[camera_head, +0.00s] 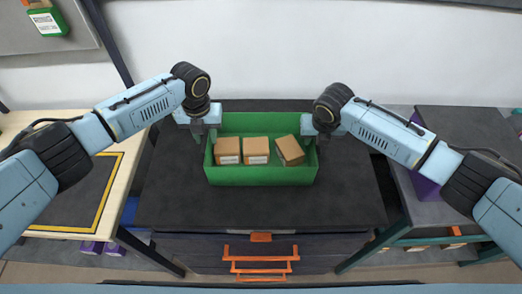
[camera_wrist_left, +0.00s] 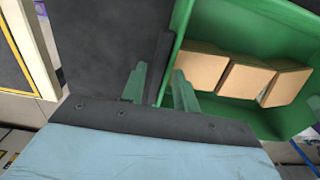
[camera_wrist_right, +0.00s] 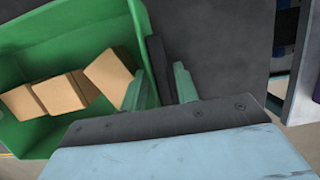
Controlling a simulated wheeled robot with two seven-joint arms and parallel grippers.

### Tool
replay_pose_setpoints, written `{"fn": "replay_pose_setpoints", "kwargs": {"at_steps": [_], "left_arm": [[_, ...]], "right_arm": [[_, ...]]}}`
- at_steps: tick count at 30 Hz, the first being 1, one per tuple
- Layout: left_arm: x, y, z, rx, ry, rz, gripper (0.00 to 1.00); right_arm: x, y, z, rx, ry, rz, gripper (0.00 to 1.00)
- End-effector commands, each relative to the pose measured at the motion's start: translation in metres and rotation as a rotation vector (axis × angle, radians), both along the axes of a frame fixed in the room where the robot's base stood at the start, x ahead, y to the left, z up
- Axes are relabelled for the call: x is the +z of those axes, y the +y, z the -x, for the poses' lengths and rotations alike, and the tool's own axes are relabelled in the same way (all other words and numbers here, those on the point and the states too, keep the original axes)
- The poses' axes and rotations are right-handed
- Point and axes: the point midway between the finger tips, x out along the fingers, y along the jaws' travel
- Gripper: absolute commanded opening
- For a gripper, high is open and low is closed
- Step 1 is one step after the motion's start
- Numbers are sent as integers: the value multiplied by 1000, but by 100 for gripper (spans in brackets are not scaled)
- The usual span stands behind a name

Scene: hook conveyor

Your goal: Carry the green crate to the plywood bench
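The green crate (camera_head: 260,175) stands upright on the dark-topped cabinet (camera_head: 260,212) in the middle and holds three brown boxes. My left gripper (camera_head: 206,138) is at its left end wall and my right gripper (camera_head: 316,138) at its right end wall. In the left wrist view the open fingers (camera_wrist_left: 160,90) straddle the wall, one inside and one outside, with gaps visible. In the right wrist view the open fingers (camera_wrist_right: 160,88) straddle the other wall likewise. The plywood bench (camera_head: 129,180), with a pale wood edge, is at the left.
A dark mat with a yellow outline (camera_head: 112,178) lies on the plywood bench and looks clear. Another dark-topped table (camera_head: 460,128) stands at the right. A gap separates the cabinet and the bench. Orange handles (camera_head: 260,262) stick out at the cabinet's front. A white wall is behind.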

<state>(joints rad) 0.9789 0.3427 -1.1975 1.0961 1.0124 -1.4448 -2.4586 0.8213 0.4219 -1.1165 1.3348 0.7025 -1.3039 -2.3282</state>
Motion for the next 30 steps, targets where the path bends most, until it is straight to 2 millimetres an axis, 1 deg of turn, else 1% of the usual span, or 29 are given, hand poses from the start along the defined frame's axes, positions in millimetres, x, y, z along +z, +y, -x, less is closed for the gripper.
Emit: {"fn": "replay_pose_setpoints", "kwargs": {"at_steps": [1, 6, 7, 22, 26, 30], "left_arm": [[0, 0, 0, 0, 0, 0, 24], [0, 0, 0, 0, 0, 0, 1], [0, 0, 0, 0, 0, 0, 0], [4, 0, -1, 1, -2, 2, 0], [9, 0, -1, 1, -2, 2, 0], [19, 0, -1, 1, -2, 2, 0]], "right_arm": [[0, 0, 0, 0, 0, 0, 24], [0, 0, 0, -1, 0, 0, 1], [0, 0, 0, -1, 0, 0, 0], [4, 0, -1, -1, -3, -1, 0], [10, 0, -1, -1, -3, -1, 0], [19, 0, -1, -1, -3, -1, 0]]}}
